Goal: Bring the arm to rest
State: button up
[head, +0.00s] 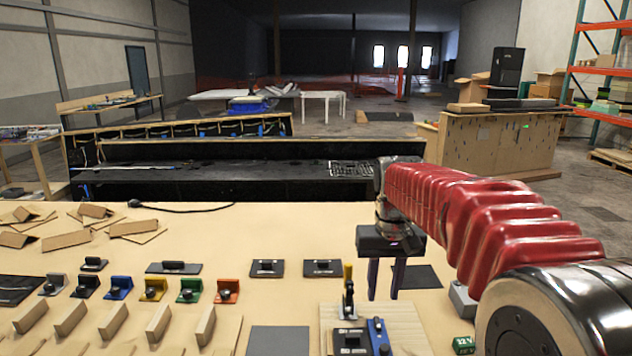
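My gripper (384,280) hangs at the end of my red-sleeved arm, right of the middle of the head view. Its two dark fingers point down with a clear gap between them, and nothing shows in the gap. It is over the right part of the light wooden table (230,230), just right of an upright lever with a yellow top (348,278). The fingertips appear close to the table, but I cannot tell how high they are.
Coloured switch blocks, including a blue (118,288) and an orange one (226,290), line the table's left half. Wooden slats (115,318) stand in front of them. A blue device (378,336) and a green 12 V box (463,344) are near the front. A dark console (220,172) stands behind.

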jog(key=s+f+t, duration=0.2)
jog(key=s+t, duration=0.2)
jog(key=s, duration=2.1)
jog(key=shift+d+t, duration=0.4)
jog(key=shift+s, duration=0.15)
